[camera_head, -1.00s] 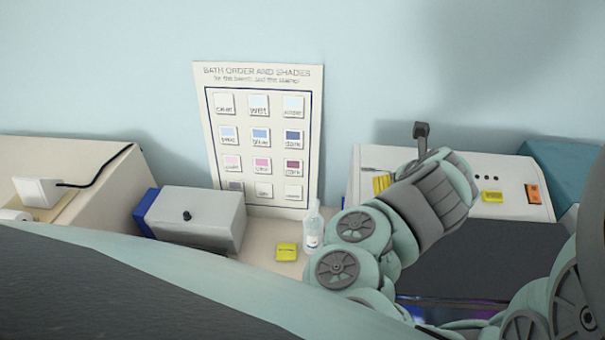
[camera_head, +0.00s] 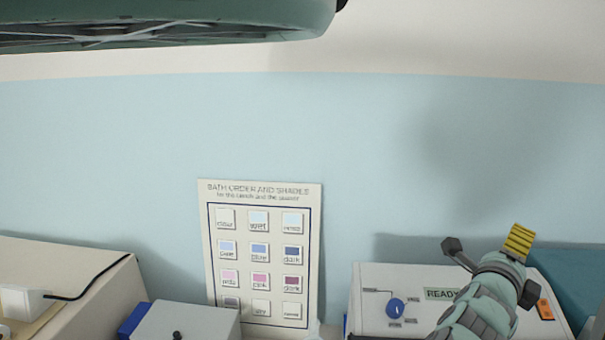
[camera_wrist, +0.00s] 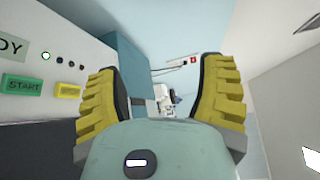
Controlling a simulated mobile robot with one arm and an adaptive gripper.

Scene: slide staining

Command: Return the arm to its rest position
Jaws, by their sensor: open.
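My gripper (camera_head: 486,245) is at the lower right of the head view, in front of the white machine with the READY panel. Its fingers are spread apart, one showing a yellow ribbed pad and the other its dark back. In the wrist view my gripper (camera_wrist: 160,92) shows both yellow pads wide apart with nothing held between them. A part of my own body crosses the top of the head view. Much of the arm is below the picture.
The white machine (camera_head: 385,278) has a blue knob (camera_head: 396,308); its START button (camera_wrist: 20,85) shows in the wrist view. A chart (camera_head: 260,190) leans on the wall. A grey box (camera_head: 185,322) and a beige unit (camera_head: 90,268) stand left. The space above is clear.

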